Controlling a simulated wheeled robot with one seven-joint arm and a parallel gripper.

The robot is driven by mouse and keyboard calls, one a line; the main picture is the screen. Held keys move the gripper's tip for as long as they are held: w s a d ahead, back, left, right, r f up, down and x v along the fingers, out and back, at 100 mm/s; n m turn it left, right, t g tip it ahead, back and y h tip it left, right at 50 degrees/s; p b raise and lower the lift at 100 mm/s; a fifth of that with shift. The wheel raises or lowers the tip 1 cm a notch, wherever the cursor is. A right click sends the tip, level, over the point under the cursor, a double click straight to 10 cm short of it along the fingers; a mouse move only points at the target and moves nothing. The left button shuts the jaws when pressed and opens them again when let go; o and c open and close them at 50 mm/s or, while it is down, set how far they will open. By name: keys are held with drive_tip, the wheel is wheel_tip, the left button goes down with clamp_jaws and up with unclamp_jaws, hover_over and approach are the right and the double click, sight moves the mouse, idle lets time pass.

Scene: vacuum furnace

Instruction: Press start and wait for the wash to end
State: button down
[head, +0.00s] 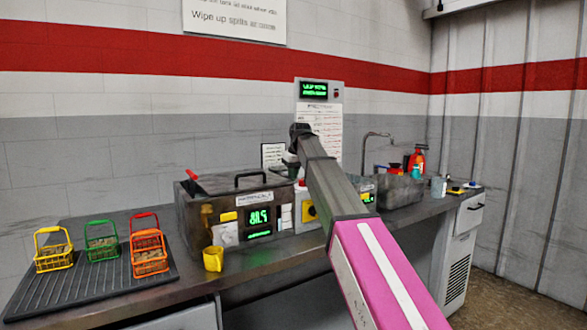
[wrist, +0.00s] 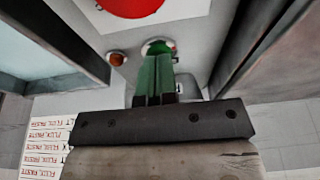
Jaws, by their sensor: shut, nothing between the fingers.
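In the wrist view my gripper (wrist: 158,72) has its green fingers pressed together. The fingertips lie over a round green button (wrist: 158,46) in a metal ring on a pale panel; I cannot tell whether they touch it. A big red round button (wrist: 130,6) and a small orange-brown lamp or knob (wrist: 117,58) sit beside it. In the head view my arm reaches to the gap right of a dark metal tank (head: 200,214), and hides the button. The tank's green-digit display (head: 259,221) is lit; the digits are hard to read.
Yellow, green and orange wire baskets (head: 148,262) stand on a ribbed black mat (head: 90,285) at left. A yellow cup (head: 213,259) is by the tank's front. A wall panel with a lit green screen (head: 314,88) stands behind. A sink (head: 398,190) and bottles are at right.

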drive_tip(key=shift+f, duration=0.1)
drive_tip(key=shift+s+f, duration=0.2)
drive_tip(key=shift+f, duration=0.7)
drive_tip(key=shift+d, duration=0.1)
drive_tip(key=r, duration=0.5)
drive_tip(key=shift+w, duration=0.3)
drive_tip(key=v, duration=1)
drive_tip(key=shift+s, duration=0.2)
